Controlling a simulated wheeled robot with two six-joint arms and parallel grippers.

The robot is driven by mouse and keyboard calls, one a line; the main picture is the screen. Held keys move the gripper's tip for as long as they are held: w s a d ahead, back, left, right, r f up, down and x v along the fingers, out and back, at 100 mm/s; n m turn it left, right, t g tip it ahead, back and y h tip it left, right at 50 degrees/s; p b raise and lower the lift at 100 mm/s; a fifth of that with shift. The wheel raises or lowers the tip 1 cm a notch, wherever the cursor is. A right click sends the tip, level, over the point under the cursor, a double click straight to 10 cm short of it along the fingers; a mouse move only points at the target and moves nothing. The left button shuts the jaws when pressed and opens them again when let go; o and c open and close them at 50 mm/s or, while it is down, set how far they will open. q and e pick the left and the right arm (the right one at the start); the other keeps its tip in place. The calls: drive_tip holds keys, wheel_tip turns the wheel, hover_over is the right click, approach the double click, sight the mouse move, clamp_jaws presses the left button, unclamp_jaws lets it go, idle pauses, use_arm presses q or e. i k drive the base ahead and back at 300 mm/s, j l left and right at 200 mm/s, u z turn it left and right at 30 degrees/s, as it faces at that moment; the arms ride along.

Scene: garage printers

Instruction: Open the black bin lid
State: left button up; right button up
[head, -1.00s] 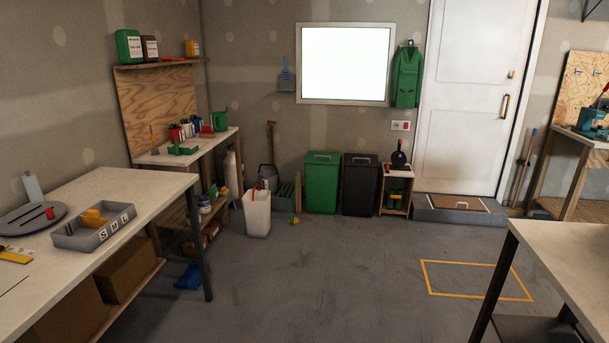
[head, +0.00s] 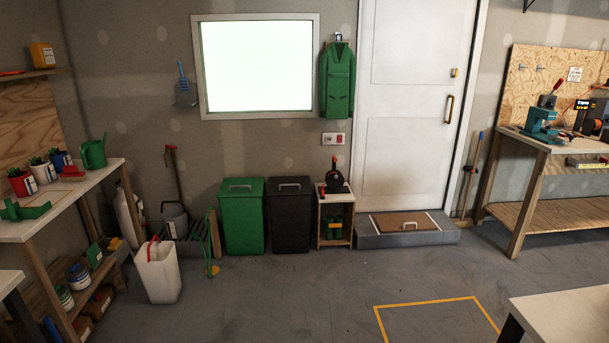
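The black bin (head: 290,222) stands against the back wall below the window, between the green bin and a small wooden stand. Its black lid (head: 290,185) is shut and has a grey handle on top. Neither of my grippers shows in the head view.
A green bin (head: 243,222) stands just left of the black bin. A small stand (head: 335,196) with a black round item on it is at the right. A white container (head: 158,272) is on the floor at the left. The floor in front of the bins is clear.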

sight(280, 185)
drive_tip(key=i, duration=1.95)
drive_tip(key=i+l+z, duration=0.15)
drive_tip(key=i+z, duration=0.15)
drive_tip(key=i, duration=0.5)
drive_tip(key=i+z, duration=0.25)
drive_tip(key=i, duration=0.5)
